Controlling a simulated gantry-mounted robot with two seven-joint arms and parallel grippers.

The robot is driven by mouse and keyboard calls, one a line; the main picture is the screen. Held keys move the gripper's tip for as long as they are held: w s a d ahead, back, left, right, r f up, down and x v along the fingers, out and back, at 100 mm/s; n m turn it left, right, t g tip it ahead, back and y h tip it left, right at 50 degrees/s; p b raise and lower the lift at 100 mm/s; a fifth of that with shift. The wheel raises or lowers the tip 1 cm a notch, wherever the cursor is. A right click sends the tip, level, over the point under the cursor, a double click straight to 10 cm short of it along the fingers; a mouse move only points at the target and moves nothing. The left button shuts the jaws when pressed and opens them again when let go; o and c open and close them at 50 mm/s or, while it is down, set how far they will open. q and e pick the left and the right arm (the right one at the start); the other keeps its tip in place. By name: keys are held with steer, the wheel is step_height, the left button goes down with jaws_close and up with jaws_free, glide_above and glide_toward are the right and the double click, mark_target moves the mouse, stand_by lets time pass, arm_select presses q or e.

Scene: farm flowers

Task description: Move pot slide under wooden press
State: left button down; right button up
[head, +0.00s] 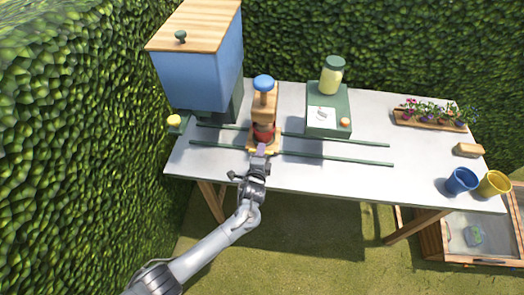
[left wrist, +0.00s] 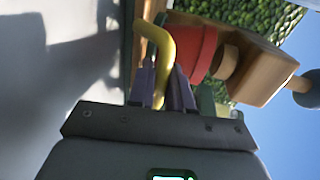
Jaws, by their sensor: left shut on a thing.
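The wooden press (head: 265,101) with a blue knob stands upright on the table, over the green rails. The red pot (head: 263,131) is directly below the press; it also shows in the left wrist view (left wrist: 192,45). The pot sits on the pot slide (head: 276,148), a light wooden plate across the two rails. My left gripper (head: 262,151) is at the slide's front edge. In the left wrist view, its purple fingers (left wrist: 163,88) are shut on the slide's curved yellow handle (left wrist: 164,52). My right gripper is not in view.
A blue hopper (head: 203,80) with a wooden lid stands at the rails' left. A green stand (head: 340,118) with a jar (head: 331,76) is behind them. A flower tray (head: 430,122), blue cup (head: 461,181) and yellow cup (head: 494,184) are at right. The rails (head: 345,159) are clear rightward.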

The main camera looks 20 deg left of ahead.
arm_select(q)
steer(key=c, duration=1.2)
jaws_free()
steer(key=shift+s+r, duration=0.2)
steer(key=shift+s, duration=0.25)
steer(key=p+v, duration=0.2)
steer(key=v, duration=0.7)
steer(key=shift+s+p, duration=0.2)
steer(key=shift+p, duration=0.15)
steer(key=shift+s, duration=0.25)
steer(key=shift+f, duration=0.1)
